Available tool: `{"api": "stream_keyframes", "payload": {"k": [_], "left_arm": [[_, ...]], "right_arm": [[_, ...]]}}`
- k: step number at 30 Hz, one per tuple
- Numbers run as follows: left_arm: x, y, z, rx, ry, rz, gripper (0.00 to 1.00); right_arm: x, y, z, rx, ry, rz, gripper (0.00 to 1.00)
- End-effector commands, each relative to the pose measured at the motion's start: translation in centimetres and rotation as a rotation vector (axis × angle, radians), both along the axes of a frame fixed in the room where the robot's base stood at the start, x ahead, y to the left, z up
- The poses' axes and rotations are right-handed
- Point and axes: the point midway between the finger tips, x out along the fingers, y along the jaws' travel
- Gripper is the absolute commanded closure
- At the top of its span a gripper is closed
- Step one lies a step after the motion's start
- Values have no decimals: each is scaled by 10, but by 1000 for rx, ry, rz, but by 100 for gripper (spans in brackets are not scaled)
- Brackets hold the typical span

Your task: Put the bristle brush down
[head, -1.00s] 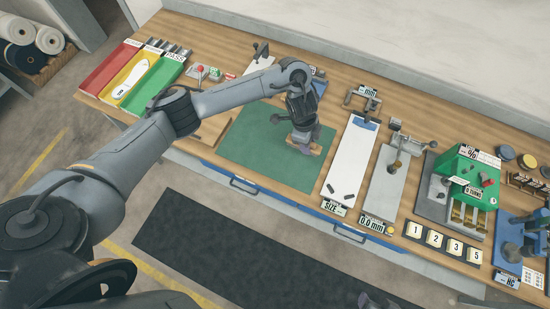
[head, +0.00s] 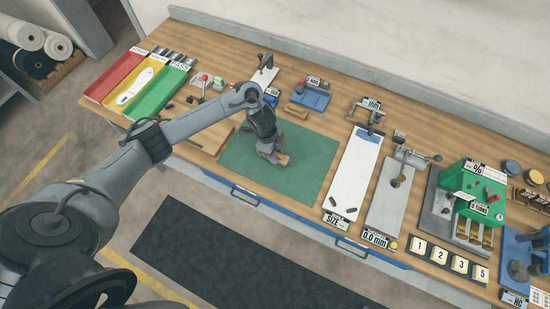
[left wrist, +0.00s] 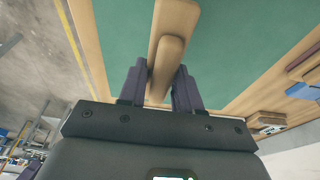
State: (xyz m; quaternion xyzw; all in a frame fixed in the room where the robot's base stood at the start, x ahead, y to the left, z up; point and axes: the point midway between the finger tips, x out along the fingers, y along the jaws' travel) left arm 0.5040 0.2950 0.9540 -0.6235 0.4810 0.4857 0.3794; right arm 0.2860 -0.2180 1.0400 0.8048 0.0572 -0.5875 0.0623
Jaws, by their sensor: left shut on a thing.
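The bristle brush (left wrist: 172,35) is a pale wooden bar with a raised wooden grip in the left wrist view. Its bristles are hidden. My left gripper (left wrist: 160,75) is shut on the grip, with one dark finger on each side. In the head view, my left gripper (head: 270,154) is low over the middle of the green mat (head: 310,165), with an end of the brush (head: 283,159) showing beside the fingers. I cannot tell whether the brush touches the mat. My right gripper is not in view.
A blue tray (head: 311,100) and a small wooden block (head: 296,111) lie behind the mat. A white size board (head: 354,175) stands right of it. Red, yellow and green trays (head: 160,95) are at the left. The mat's right part is clear.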

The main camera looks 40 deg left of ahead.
Motion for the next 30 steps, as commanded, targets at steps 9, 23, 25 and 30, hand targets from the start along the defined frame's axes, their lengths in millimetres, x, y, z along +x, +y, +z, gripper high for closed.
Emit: {"api": "stream_keyframes", "payload": {"k": [9, 23, 25, 30], "left_arm": [[-1, 2, -29, -1, 4, 2, 100], [-1, 1, -42, 0, 0, 0, 100], [-1, 1, -44, 0, 1, 0, 100], [-1, 1, -44, 0, 1, 0, 49]], "right_arm": [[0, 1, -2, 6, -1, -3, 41], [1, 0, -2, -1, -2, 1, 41], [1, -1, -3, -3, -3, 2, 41], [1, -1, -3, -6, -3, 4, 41]]}}
